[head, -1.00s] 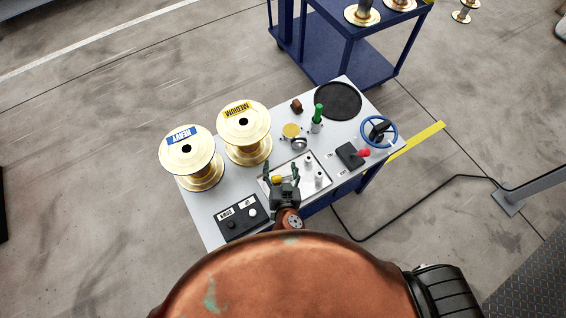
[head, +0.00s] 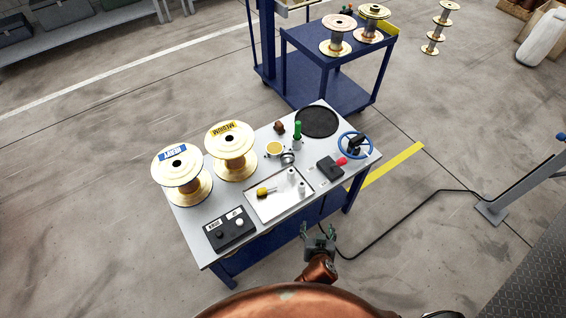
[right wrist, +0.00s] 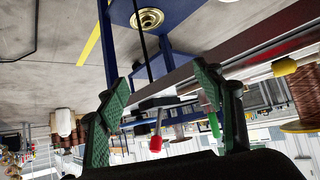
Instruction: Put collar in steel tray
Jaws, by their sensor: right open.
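The steel tray (head: 272,209) lies on the grey table in the head view, with a yellow-handled tool (head: 264,191) and small silver cylinders (head: 301,188) in it. A silver ring-shaped piece (head: 288,158), which looks like the collar, sits on the table just behind the tray, beside a round yellow-topped piece (head: 274,148). My right gripper (head: 318,233) is open and empty, off the table's near edge, below and right of the tray in the picture. Its spread green fingers show in the right wrist view (right wrist: 162,76), with nothing between them. My left gripper is not in view.
Two large spools (head: 231,152) stand at the table's left, behind a black button box (head: 230,229). A green-handled tool (head: 297,131), a black disc (head: 317,122), a red-knobbed box (head: 329,167) and a blue handwheel (head: 355,145) fill the back and right. A blue cart (head: 330,75) stands behind.

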